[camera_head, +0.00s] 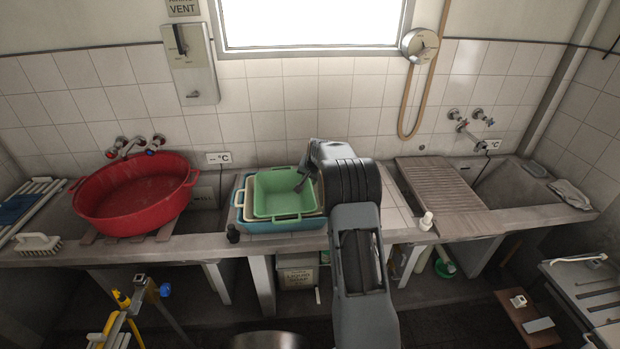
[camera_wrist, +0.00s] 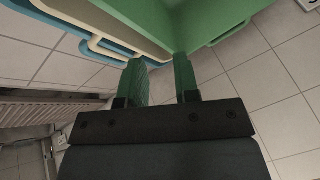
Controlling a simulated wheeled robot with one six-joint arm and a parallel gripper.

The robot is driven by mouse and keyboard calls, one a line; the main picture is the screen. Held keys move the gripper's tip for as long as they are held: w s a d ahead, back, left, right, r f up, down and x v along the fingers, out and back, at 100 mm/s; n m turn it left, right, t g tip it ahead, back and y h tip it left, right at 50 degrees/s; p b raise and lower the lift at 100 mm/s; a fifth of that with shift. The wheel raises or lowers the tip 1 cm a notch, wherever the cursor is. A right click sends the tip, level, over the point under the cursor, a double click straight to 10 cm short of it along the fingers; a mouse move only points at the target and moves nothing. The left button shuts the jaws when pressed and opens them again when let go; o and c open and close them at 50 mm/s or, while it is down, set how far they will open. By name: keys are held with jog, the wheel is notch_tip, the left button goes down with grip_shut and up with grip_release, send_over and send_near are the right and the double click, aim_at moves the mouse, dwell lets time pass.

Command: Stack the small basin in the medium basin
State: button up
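The small green basin (camera_head: 276,205) sits inside the medium cream basin (camera_head: 249,200), and both sit in a larger blue basin (camera_head: 270,227) on the tiled counter. The green basin looks roughly level, its rim above the cream one. My gripper (camera_head: 302,182) is at the right side of the green basin, near its rim. In the wrist view, the fingers (camera_wrist: 160,82) are apart with wall tiles showing between them. The green basin (camera_wrist: 125,18) fills the top there, with the cream rim (camera_wrist: 108,48) and blue rim beside it. Contact between fingers and the green basin is unclear.
A large red tub (camera_head: 132,205) stands to the left on wooden slats. A ribbed draining board (camera_head: 445,195) and a sink lie to the right. The tiled wall is close behind the basins.

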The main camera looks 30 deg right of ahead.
jog(key=shift+r, duration=0.1)
jog(key=d+v, duration=0.1)
jog(key=v, duration=1.1)
jog(key=s+a+r+n, duration=0.2)
jog(key=s+a+r, duration=0.25)
jog(key=a, duration=0.35)
jog(key=s+a+f+n, duration=0.1)
jog(key=s+a, duration=0.3)
jog(key=s, duration=0.4)
jog(key=s+a+f+n+g, duration=0.1)
jog(key=s+a+f+n, duration=0.1)
jog(key=s+a, duration=0.3)
jog(key=s+a+f+n, duration=0.1)
jog(key=s+a+n, duration=0.3)
jog(key=s, duration=0.8)
jog(key=shift+a+f+y+b, duration=0.4)
jog(key=shift+a+b, duration=0.05)
jog(key=shift+a, duration=0.3)
jog(key=shift+s, duration=0.15)
